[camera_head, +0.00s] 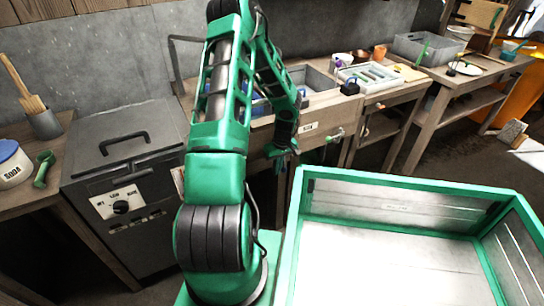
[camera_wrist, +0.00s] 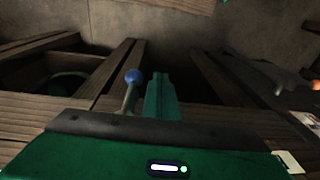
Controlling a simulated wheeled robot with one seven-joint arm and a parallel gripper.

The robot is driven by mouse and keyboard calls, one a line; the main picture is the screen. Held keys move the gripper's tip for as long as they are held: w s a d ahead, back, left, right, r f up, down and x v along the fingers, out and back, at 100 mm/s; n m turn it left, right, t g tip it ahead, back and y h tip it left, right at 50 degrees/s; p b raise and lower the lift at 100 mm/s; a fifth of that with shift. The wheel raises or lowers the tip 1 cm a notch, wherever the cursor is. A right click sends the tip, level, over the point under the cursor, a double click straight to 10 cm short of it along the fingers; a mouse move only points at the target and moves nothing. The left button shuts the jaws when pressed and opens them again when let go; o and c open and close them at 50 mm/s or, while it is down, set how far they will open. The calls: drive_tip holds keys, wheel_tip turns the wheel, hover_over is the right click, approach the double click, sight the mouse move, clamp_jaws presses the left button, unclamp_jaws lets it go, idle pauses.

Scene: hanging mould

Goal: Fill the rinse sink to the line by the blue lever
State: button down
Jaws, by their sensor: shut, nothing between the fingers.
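The blue lever shows in the wrist view as a blue ball knob (camera_wrist: 133,77) on a thin metal rod. My gripper (camera_wrist: 161,82) is shut and empty, its green fingers just right of the rod. I cannot tell whether they touch. In the head view my gripper (camera_head: 281,150) is low at the front of the wooden sink counter. The grey rinse sink (camera_head: 318,80) is set in that counter, partly hidden behind my arm. Its fill line and water level cannot be made out.
A framed tray (camera_head: 370,76) stands right of the sink. A grey heater box (camera_head: 125,150) is at left. My green-rimmed cargo bed fills the lower right.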

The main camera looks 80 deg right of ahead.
wheel_tip(320, 180, up, 10)
drive_tip(key=s, duration=0.1)
drive_tip(key=shift+a+r, duration=0.25)
drive_tip(key=shift+a, duration=0.1)
